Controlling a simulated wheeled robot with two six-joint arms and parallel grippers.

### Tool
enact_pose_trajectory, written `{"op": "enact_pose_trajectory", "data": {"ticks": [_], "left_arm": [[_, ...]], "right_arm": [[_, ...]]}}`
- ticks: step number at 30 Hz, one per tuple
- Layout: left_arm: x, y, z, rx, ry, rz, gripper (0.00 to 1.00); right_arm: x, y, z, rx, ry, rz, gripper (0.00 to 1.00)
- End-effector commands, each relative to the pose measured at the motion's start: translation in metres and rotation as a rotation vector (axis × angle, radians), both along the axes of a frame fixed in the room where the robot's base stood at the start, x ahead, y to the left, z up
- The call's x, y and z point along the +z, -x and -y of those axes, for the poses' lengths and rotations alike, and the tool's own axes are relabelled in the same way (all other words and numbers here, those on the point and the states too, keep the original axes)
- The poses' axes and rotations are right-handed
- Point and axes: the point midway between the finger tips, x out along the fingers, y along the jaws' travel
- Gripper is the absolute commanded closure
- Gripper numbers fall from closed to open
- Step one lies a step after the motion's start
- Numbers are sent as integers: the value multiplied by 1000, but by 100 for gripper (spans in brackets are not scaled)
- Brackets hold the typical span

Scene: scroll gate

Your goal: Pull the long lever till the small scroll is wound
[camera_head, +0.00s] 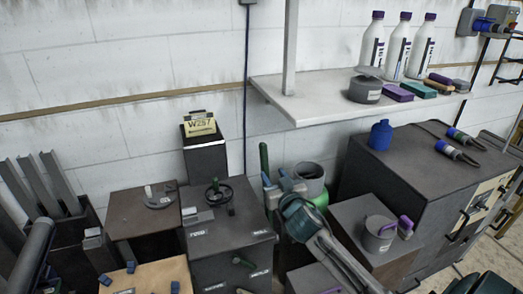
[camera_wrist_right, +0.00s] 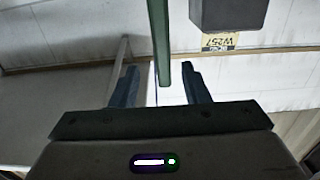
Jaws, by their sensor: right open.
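A long green lever (camera_head: 264,158) stands upright just right of the dark labelled cabinet. My right gripper (camera_head: 272,186) is close to it, open. In the right wrist view the green bar (camera_wrist_right: 159,45) hangs down from the top, and its end lies between the two open fingers (camera_wrist_right: 160,80). It looks apart from both fingers. A yellow sheet marked W257 (camera_head: 201,126) sits on a dark post; it also shows upside down in the wrist view (camera_wrist_right: 218,42). I cannot tell whether this is the small scroll.
The labelled cabinet (camera_head: 228,235) carries a handwheel (camera_head: 219,193) and small green handles. A grey bucket (camera_head: 310,178) stands close behind my right gripper. A wall shelf (camera_head: 300,104) holds bottles. A dark cabinet (camera_head: 400,178) with a blue jar (camera_head: 380,135) is at right.

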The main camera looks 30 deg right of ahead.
Motion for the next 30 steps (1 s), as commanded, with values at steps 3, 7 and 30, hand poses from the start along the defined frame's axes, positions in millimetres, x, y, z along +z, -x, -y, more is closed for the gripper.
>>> {"op": "enact_pose_trajectory", "data": {"ticks": [3, 7, 30], "left_arm": [[3, 11, -7, -2, -7, -14, 64], [9, 24, -13, -3, -14, -33, 64], [31, 20, -6, -1, -6, -23, 64]], "right_arm": [[2, -3, -1, 2, -3, 6, 58], [4, -21, 4, 1, -3, 6, 58], [0, -102, 23, 3, 0, 4, 58]]}}
